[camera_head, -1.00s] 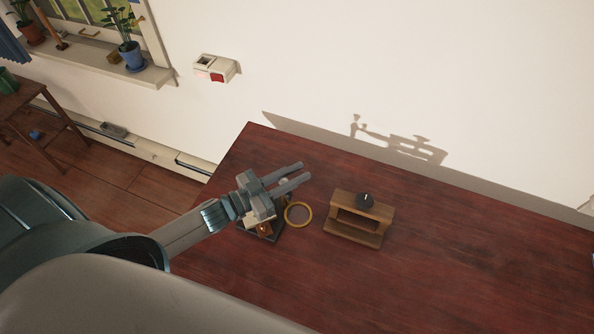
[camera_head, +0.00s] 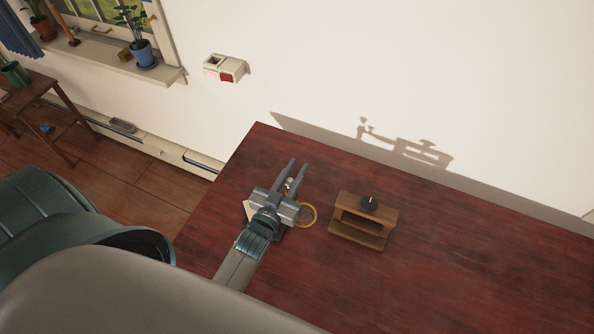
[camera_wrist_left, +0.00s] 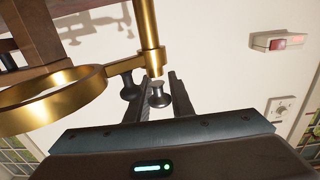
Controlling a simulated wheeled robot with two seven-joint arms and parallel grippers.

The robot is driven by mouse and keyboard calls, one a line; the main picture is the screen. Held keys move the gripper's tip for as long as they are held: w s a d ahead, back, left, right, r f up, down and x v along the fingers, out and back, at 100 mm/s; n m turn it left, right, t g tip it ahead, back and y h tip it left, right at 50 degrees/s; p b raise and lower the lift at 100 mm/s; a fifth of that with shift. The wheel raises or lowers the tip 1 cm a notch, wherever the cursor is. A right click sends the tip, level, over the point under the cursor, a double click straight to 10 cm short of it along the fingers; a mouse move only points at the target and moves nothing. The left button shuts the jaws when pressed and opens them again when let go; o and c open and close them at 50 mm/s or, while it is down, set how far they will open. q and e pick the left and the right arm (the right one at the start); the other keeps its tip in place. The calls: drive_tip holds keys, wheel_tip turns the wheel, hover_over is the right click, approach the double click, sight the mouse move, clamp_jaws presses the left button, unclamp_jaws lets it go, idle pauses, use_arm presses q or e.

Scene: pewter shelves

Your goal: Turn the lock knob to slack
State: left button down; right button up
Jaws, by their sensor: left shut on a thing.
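A brass stand has a ring (camera_head: 314,216) on a side arm and a brass post that shows in the wrist view (camera_wrist_left: 147,25). A small grey metal knob (camera_wrist_left: 158,97) sits by the ring's clamp, between the fingers of my left gripper (camera_head: 298,165). The gripper is shut on this knob, and its fingers point toward the wall. A second dark knob (camera_wrist_left: 128,88) is just left of it in the wrist view. The stand's base is mostly hidden under my gripper. My right gripper is out of view.
A wooden frame (camera_head: 349,237) with a black dial (camera_head: 369,203) on top stands right of the ring. The dark red table (camera_head: 470,270) is clear to the right. A white box with a red switch (camera_head: 226,69) is on the wall.

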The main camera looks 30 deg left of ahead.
use_arm(q)
drive_tip(key=shift+a+n+y, duration=0.1)
drive_tip(key=shift+n+y, duration=0.2)
drive_tip(key=shift+y, duration=0.1)
drive_tip(key=c, duration=1.5)
unclamp_jaws()
drive_tip(key=shift+c, duration=0.2)
drive_tip(key=shift+s+f, duration=0.1)
drive_tip(key=shift+s, duration=0.4)
drive_tip(key=s+d+b, duration=0.1)
drive_tip(key=s+b, duration=0.5)
drive_tip(key=s, duration=1)
drive_tip(key=shift+s+d, duration=0.15)
